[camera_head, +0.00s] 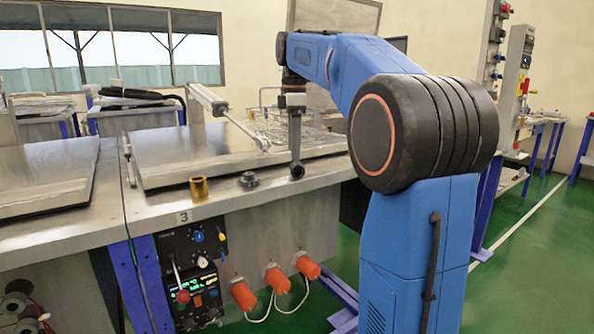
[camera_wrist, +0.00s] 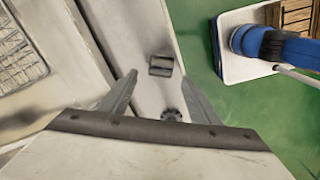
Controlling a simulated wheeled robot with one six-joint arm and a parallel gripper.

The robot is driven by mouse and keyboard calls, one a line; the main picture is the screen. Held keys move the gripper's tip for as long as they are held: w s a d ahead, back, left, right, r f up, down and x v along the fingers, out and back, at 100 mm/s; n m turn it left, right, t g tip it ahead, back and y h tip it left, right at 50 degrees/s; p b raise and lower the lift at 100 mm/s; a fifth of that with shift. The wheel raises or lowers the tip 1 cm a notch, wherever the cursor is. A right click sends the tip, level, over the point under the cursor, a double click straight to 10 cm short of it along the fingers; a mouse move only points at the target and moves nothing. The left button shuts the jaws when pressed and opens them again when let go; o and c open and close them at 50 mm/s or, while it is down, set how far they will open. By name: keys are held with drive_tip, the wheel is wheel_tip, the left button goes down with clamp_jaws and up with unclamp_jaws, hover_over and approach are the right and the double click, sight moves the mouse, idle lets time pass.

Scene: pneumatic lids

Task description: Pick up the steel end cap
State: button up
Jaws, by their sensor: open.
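The steel end cap (camera_head: 249,180) is a small dark grey round piece. It stands on the bare front strip of the bench, right of a brass-coloured cylinder. In the wrist view a small dark round piece with a notched rim, which looks like the end cap (camera_wrist: 172,115), shows between the finger bases, close to the gripper's edge. My gripper (camera_wrist: 160,85) is open, its two grey fingers apart with nothing held between them. In the head view the gripper hangs above the bench, right of and higher than the cap; its fingertips are hard to make out there.
The brass cylinder (camera_head: 199,189) stands left of the cap. A flat lid (camera_head: 190,150) lies behind, with a rod-like cylinder (camera_head: 235,120) over it. A grey block (camera_wrist: 161,66) shows beyond the round piece. A control panel (camera_head: 190,262) and orange connectors (camera_head: 275,280) are on the bench front.

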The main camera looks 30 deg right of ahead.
sight(296, 163)
drive_tip(key=shift+d+f, duration=0.15)
drive_tip(key=shift+f, duration=1.3)
drive_tip(key=shift+d+f, duration=0.1)
drive_tip(key=shift+f, duration=1.35)
clamp_jaws()
